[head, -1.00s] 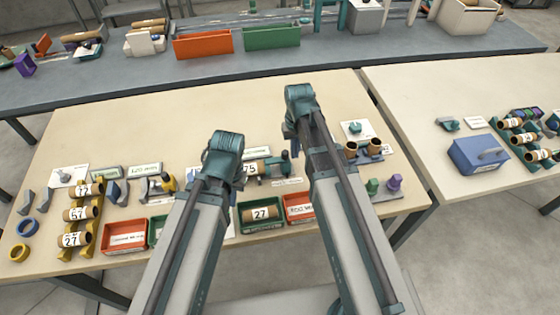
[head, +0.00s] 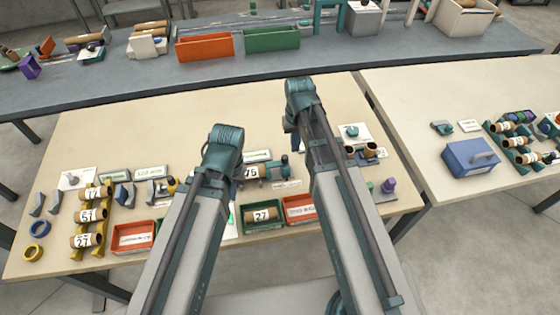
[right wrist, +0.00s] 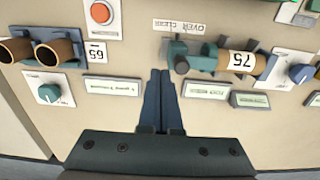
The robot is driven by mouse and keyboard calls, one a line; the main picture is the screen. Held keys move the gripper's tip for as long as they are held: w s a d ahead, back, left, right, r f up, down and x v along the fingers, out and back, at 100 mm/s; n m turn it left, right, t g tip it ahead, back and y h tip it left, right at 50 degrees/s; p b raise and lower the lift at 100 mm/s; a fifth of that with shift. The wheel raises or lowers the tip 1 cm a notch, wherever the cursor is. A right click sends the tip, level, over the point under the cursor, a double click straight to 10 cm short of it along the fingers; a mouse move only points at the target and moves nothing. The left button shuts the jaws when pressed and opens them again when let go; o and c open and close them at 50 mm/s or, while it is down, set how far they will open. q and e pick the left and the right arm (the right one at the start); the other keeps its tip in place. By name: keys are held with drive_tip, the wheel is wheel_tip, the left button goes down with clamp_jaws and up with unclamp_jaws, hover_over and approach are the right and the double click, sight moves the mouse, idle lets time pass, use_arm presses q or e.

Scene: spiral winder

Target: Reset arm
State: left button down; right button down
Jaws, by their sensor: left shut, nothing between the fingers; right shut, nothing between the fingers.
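My left gripper (head: 238,174) hangs below the end of my left arm over the middle of the near table, mostly hidden by that arm. My right gripper (head: 292,130) hangs below the end of my right arm, further back and to the right. In the right wrist view its two dark fingers (right wrist: 161,78) are together with nothing between them. They point at bare tabletop beside a teal device (right wrist: 190,56) with a brown tube marked 75 (right wrist: 235,62). This teal device also shows between my arms in the head view (head: 279,169).
A yellow rack (head: 92,218) with numbered tubes stands at the left of the near table (head: 130,125). A red tray (head: 133,237) and a green tray (head: 262,217) line its front. A blue box (head: 470,158) sits on the right table. The near table's back half is clear.

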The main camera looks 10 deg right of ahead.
drive_tip(key=shift+r+p, duration=0.4)
drive_tip(key=shift+r, duration=0.3)
drive_tip(key=s+a+n, duration=0.1)
drive_tip(key=s+a, duration=0.3)
drive_tip(key=s, duration=0.3)
drive_tip(key=s+a+n+h, duration=0.1)
drive_tip(key=s+a+n, duration=0.1)
drive_tip(key=s+a, duration=0.3)
drive_tip(key=shift+s, duration=1.2)
